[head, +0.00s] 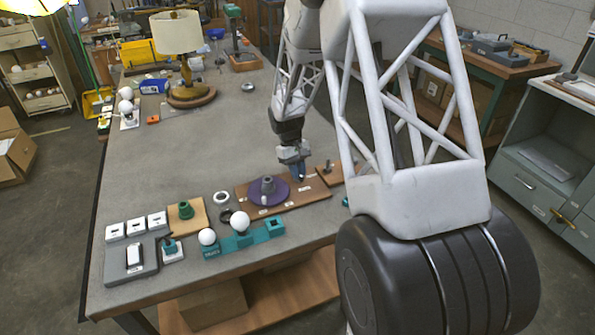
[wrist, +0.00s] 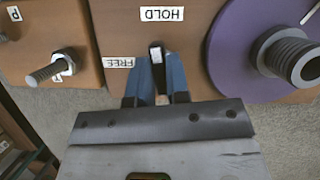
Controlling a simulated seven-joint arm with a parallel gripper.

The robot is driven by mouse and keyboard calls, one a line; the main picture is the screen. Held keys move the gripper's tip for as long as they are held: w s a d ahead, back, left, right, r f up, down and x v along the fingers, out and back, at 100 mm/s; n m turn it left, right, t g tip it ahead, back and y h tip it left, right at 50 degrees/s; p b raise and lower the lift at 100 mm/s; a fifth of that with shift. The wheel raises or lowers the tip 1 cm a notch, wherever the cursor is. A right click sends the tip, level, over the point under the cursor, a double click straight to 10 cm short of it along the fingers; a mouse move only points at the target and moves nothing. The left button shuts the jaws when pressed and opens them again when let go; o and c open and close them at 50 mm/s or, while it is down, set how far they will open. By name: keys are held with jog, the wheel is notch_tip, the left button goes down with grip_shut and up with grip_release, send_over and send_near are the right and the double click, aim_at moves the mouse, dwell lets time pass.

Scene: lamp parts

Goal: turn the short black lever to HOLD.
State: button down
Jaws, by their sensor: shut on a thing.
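The short black lever (wrist: 157,56) stands between my fingers in the wrist view, with a pale mark on its end. My gripper (wrist: 157,78) is shut on it with two blue fingers. The lever lies below the HOLD label (wrist: 162,14), which reads upside down, and roughly in line with it. The FREE label (wrist: 118,62) is to the left of the lever, close to my left finger. The lever's pivot is not clear to see. In the head view my gripper (head: 299,172) is low over the brown board (head: 312,190), and the lever cannot be made out.
A purple disc (wrist: 240,60) with a grey threaded stub is right of the lever. A separate brown block (wrist: 70,20) with a bolt is on the left. White and teal parts (head: 240,240) stand near the table's front edge. A lamp (head: 182,60) stands at the back left.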

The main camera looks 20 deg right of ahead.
jog(key=shift+m+y, duration=0.3)
jog(key=shift+m, duration=0.6)
jog(key=c, duration=1.1)
grip_release()
jog(key=v, duration=0.8)
jog(key=shift+f, duration=0.1)
